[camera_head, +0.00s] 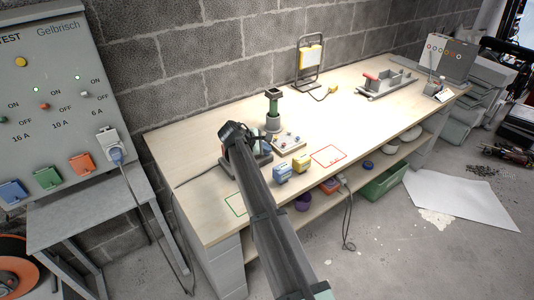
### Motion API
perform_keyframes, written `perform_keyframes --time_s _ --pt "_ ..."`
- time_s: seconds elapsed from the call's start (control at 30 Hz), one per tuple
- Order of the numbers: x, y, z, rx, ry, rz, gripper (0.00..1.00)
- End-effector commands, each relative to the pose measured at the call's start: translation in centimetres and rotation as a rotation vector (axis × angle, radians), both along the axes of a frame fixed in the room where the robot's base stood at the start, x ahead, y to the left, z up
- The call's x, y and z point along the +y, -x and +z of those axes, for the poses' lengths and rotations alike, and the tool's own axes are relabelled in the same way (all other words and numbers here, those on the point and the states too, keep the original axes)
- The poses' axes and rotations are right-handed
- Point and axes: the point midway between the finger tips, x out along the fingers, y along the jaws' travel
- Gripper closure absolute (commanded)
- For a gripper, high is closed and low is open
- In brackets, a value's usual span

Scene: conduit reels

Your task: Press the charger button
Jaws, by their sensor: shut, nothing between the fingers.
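A dark, low unit that looks like the charger (264,160) sits on the workbench at the near middle, mostly hidden behind my arm. I cannot make out its button. My gripper (256,140) is at the far end of my dark arm, over or just beside this unit. Its fingers are small and partly hidden; they are shut with nothing between them. I cannot tell whether they touch the unit. A blue-and-yellow block (280,174) and a yellow-and-blue block (301,163) stand to the right of the unit.
Green (236,205) and red (328,156) outlines mark bare bench. A work lamp (311,58) and grey fixture (387,83) are farther back. A test panel (50,95) stands left.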

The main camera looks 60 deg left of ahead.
Motion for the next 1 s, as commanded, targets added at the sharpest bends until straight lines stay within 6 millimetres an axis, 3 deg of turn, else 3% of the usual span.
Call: perform_keyframes --time_s 1.0 --pt "0.0 0.0 2.7 0.000 0.000 0.000 1.00"
